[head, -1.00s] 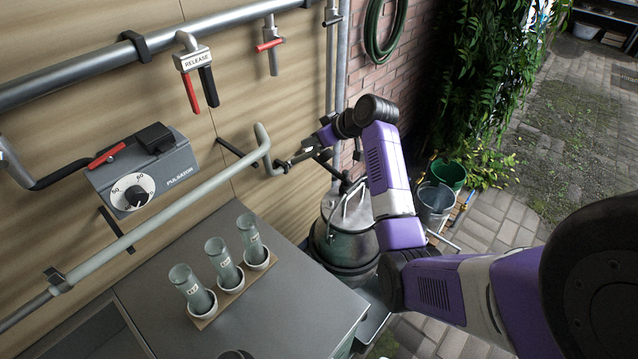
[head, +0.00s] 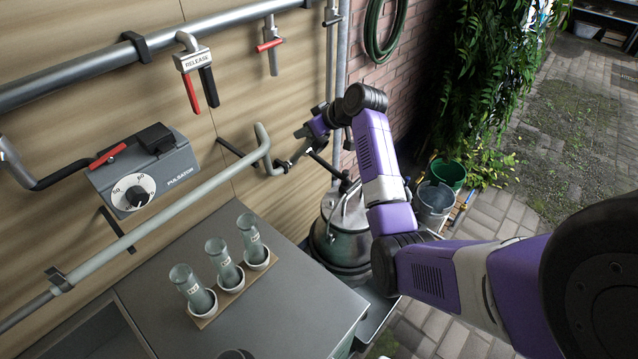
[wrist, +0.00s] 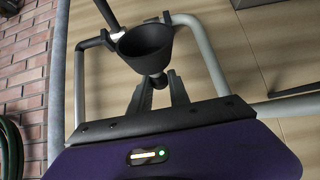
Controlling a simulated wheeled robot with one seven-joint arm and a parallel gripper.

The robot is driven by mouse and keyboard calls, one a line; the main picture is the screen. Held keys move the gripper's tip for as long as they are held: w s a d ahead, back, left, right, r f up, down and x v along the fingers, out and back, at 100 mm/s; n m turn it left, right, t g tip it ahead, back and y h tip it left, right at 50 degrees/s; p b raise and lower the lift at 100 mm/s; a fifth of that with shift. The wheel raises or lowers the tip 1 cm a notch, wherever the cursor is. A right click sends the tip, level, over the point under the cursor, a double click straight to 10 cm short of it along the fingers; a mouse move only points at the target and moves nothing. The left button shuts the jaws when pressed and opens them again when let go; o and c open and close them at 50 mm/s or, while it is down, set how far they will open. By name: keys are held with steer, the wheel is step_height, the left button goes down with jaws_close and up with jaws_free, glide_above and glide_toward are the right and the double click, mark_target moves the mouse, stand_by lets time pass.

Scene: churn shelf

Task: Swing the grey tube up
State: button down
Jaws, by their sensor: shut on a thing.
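The grey tube (head: 165,212) is a long pale pipe that slants up along the wooden wall in the head view. Its right end is bent into a crank shape beside my gripper (head: 284,166). My gripper is shut at this bent end, with its arm reaching in from the right. In the wrist view the tube's pale bar (wrist: 203,58) runs down to the right of my gripper (wrist: 159,88). A dark cup (wrist: 146,46) in front of the jaws hides part of the contact there.
A pulsator box (head: 146,170) with a dial and a release lever (head: 192,92) are on the wall above the tube. Three glass bottles (head: 220,262) stand in a holder on the grey counter (head: 285,305) below. A metal churn (head: 340,238) stands below my forearm.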

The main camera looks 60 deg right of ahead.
steer(key=shift+w, duration=0.1)
steer(key=shift+w+d+r, duration=0.1)
steer(key=shift+w+r, duration=0.05)
steer(key=shift+w, duration=0.3)
steer(key=shift+w+d+r, duration=0.1)
steer(key=shift+w, duration=0.35)
steer(key=c, duration=1.2)
jaws_free()
steer(key=shift+o, duration=0.2)
steer(key=p+v, duration=0.2)
steer(key=shift+s+r, duration=0.2)
steer(key=shift+r, duration=0.15)
steer(key=shift+v, duration=2.2)
steer(key=shift+f, duration=0.1)
